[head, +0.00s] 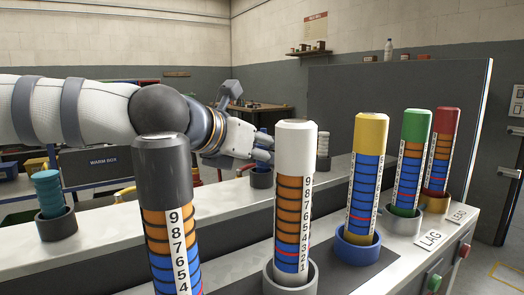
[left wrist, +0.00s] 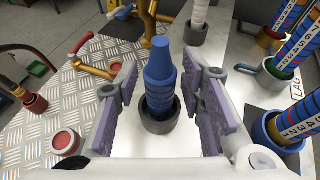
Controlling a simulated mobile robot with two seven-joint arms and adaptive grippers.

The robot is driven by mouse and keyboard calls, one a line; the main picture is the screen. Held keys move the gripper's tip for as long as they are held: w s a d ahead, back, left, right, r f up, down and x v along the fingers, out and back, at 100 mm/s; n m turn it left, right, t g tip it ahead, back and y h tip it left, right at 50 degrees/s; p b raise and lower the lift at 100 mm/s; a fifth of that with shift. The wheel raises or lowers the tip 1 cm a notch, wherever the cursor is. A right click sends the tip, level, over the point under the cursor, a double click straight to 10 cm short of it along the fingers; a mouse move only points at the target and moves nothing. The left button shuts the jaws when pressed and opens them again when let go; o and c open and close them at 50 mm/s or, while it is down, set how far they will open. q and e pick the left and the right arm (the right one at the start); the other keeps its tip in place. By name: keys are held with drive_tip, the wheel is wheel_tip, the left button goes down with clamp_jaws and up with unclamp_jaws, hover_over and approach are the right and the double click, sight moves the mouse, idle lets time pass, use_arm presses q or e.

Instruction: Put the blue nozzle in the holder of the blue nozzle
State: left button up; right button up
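The blue nozzle (left wrist: 160,72) stands upright in a dark grey cup holder (left wrist: 157,122) in the left wrist view. My left gripper (left wrist: 163,100) is open, with a purple-grey finger pad on either side of the nozzle. Gaps show between the pads and the nozzle, so it is not gripped. In the head view my left gripper (head: 266,148) reaches in from the left above the grey cup (head: 261,178), and its fingers partly cover the blue nozzle. My right gripper is not in view.
Tall numbered columns with black (head: 163,170), white (head: 296,150) and yellow (head: 370,132) caps stand in front. A teal nozzle (head: 48,190) stands at left. In the left wrist view, a red cup (left wrist: 66,142) and yellow piping (left wrist: 98,70) lie left, and a white nozzle (left wrist: 200,12) beyond.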

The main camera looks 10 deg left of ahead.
use_arm(q)
drive_tip(key=shift+s+a+r, duration=0.15)
drive_tip(key=shift+s+r, duration=0.1)
drive_tip(key=shift+s, duration=0.05)
drive_tip(key=p+v, duration=0.2)
drive_tip(key=v, duration=0.9)
drive_tip(key=shift+s, duration=0.15)
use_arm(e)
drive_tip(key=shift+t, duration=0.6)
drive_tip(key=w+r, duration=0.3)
use_arm(q)
drive_tip(key=shift+f, duration=0.1)
